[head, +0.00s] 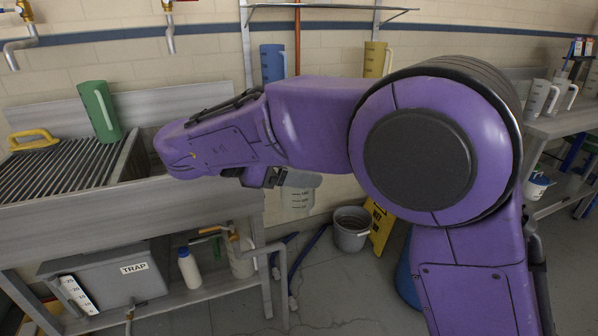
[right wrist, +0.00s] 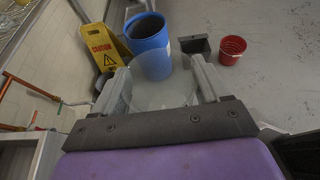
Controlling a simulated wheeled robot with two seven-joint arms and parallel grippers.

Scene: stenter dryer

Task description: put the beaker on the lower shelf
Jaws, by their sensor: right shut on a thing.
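My right gripper (head: 268,178), at the end of the purple arm, is shut on a clear, graduated beaker (head: 300,197). The beaker is in the air, to the right of the sink bench. In the right wrist view, the beaker (right wrist: 163,95) sits between the two fingers of my right gripper (right wrist: 163,88). A lower shelf (head: 212,290) runs under the sink bench, below and left of the beaker. Another lower shelf (head: 552,197) is under the right bench. My left gripper is not in view.
The sink-side shelf holds a grey TRAP box (head: 105,277), a white bottle (head: 189,268) and a pale jug (head: 241,255). A green jug (head: 99,110) stands on the sink. A grey bucket (head: 350,230) and yellow caution sign (head: 380,228) stand on the floor. A red bucket (right wrist: 232,49) is farther off.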

